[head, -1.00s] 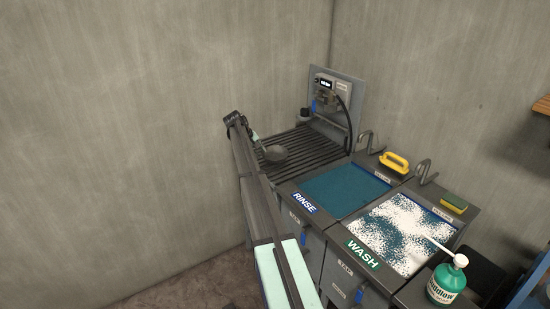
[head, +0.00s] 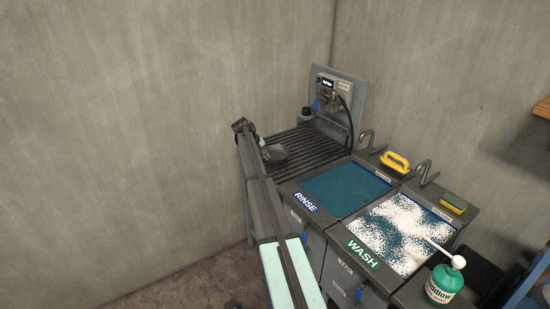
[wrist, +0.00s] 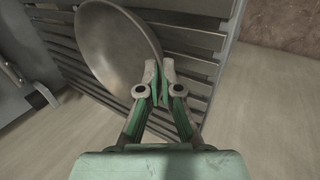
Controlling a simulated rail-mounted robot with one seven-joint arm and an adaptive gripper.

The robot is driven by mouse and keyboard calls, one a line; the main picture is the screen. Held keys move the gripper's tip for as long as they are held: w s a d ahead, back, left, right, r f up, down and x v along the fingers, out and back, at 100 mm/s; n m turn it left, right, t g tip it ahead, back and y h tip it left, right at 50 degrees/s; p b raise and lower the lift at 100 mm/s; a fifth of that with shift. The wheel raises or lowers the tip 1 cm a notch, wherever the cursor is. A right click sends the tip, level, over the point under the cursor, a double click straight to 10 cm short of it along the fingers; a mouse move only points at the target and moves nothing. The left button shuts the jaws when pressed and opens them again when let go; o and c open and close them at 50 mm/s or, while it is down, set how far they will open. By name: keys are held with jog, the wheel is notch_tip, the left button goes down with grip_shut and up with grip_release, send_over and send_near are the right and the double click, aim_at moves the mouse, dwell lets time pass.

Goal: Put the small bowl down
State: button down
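The small bowl (head: 275,153) is dark grey metal and shows over the slatted drying rack (head: 308,142) at the left end of the sink unit. In the wrist view the bowl (wrist: 112,50) is tilted, with its inside facing the camera and the rack slats behind it. My gripper (wrist: 160,72) has its fingertips close together on the bowl's rim. In the head view my gripper (head: 262,142) is small and partly hidden by my arm. I cannot tell whether the bowl touches the slats.
To the right of the rack are the rinse basin (head: 345,190) and the foamy wash basin (head: 405,232). A yellow brush (head: 395,162), a sponge (head: 454,204) and a green soap bottle (head: 445,281) stand around them. A panel with a hose (head: 335,100) rises behind the rack. A wall is close on the left.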

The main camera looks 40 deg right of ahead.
notch_tip(320, 180, up, 19)
jog(key=b, duration=0.5)
jog(key=s+a+f, duration=0.6)
jog(key=s+a, duration=0.5)
jog(key=a, duration=0.5)
jog(key=s+a+f, duration=0.6)
jog(key=s+a, duration=0.4)
jog(key=a, duration=0.7)
jog(key=s+a+f, duration=0.6)
jog(key=s+a, duration=0.5)
jog(key=a, duration=0.6)
jog(key=shift+s+n, duration=0.3)
jog(key=shift+s, duration=0.05)
